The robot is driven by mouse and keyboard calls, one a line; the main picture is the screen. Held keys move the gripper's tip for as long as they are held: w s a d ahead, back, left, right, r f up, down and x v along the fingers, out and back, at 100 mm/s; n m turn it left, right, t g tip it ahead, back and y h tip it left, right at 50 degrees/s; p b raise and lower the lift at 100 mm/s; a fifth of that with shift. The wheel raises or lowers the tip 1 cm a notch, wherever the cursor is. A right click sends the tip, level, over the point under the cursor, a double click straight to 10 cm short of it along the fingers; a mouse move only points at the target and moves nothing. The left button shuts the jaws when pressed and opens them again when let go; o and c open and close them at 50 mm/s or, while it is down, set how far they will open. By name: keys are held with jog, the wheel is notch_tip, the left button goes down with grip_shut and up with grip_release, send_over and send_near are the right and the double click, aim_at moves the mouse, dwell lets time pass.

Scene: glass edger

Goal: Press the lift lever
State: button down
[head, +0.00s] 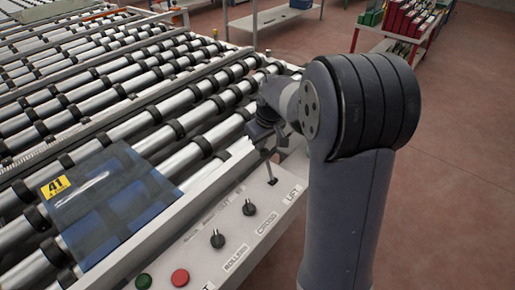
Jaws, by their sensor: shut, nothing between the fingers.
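The lift lever (270,170) is a thin metal rod rising from the sloped control panel (215,258), beside the LIFT label (294,194). Its lower part shows; its upper end is hidden behind or close to my gripper. My gripper (264,140) is shut and empty, at the top of the lever. I cannot tell whether it touches the lever.
The panel also carries two black knobs (249,207) (217,239), a red button (180,277) and a green button (143,281). The floor (465,150) at right is clear.

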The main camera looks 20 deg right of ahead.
jog(key=s+d+t+y+b, duration=0.4)
jog(key=s+d+t+b, duration=0.2)
jog(key=b, duration=1.6)
jog(key=s, duration=0.2)
jog(key=shift+s+d+f+y, duration=0.2)
jog(key=shift+s+y, duration=0.1)
jog(key=shift+s, duration=0.1)
notch_tip(320, 180, up, 3)
jog(key=w+p, duration=0.2)
jog(key=w, duration=0.1)
jog(key=s+v, duration=0.1)
jog(key=v, duration=0.8)
jog(key=shift+s+a+f, duration=0.2)
jog(key=shift+a, duration=0.1)
jog(key=shift+w+f, duration=0.1)
